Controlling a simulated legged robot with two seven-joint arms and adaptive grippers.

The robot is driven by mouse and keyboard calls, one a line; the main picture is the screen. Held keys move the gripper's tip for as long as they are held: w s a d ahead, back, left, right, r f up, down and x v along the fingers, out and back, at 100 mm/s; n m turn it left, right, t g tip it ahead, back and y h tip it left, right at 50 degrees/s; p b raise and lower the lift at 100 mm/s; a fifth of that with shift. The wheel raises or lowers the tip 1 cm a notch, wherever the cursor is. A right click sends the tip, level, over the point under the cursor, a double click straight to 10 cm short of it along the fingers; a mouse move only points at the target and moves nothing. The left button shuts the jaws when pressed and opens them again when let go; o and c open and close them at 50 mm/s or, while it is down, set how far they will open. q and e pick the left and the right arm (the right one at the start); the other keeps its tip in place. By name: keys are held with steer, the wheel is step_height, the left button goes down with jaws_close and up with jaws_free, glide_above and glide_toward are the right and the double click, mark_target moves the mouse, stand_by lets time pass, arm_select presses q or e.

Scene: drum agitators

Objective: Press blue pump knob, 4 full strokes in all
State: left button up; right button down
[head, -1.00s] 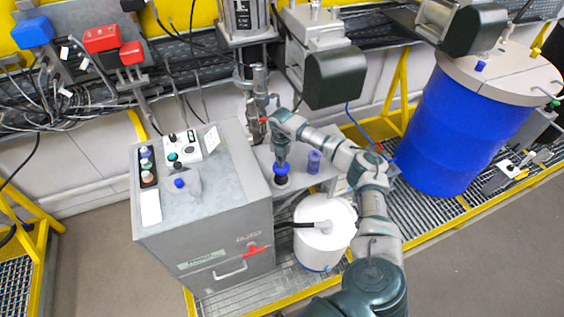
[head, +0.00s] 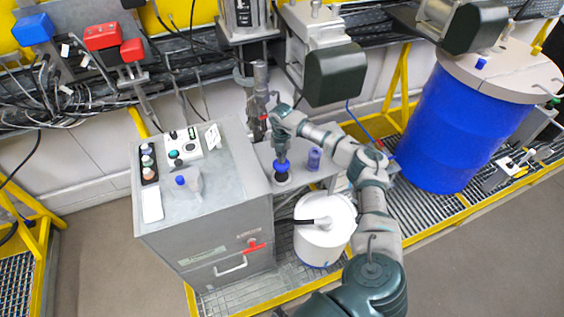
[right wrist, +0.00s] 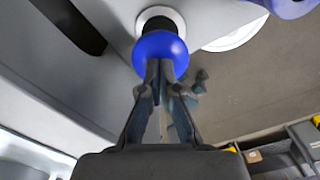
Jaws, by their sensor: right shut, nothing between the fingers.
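The blue pump knob (head: 281,168) is a round ball on a short black collar, on the grey shelf right of the cabinet. My right gripper (head: 282,158) points down over it from above. In the right wrist view the blue knob (right wrist: 160,50) is in front of a pale ring, and my right gripper's fingertips (right wrist: 160,70) are together against it. The fingers are shut with nothing between them, so the knob is not gripped. The exact contact is hard to judge. My left gripper is not in view.
A purple knob-like part (head: 314,159) stands just right on the shelf. A grey cabinet (head: 225,225) with switches is at left. A white bucket (head: 322,242) with a black hose stands below. A dark motor housing (head: 335,75) hangs behind. A blue drum (head: 455,130) is at right.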

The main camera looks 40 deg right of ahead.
steer(key=shift+f+b, duration=0.95)
steer(key=shift+f, duration=1.1)
steer(key=shift+r, duration=0.1)
steer(key=shift+r+p, duration=1.9)
steer(key=shift+r, duration=0.3)
step_height(320, 180, up, 6)
steer(key=p, duration=0.5)
steer(key=shift+r, duration=0.1)
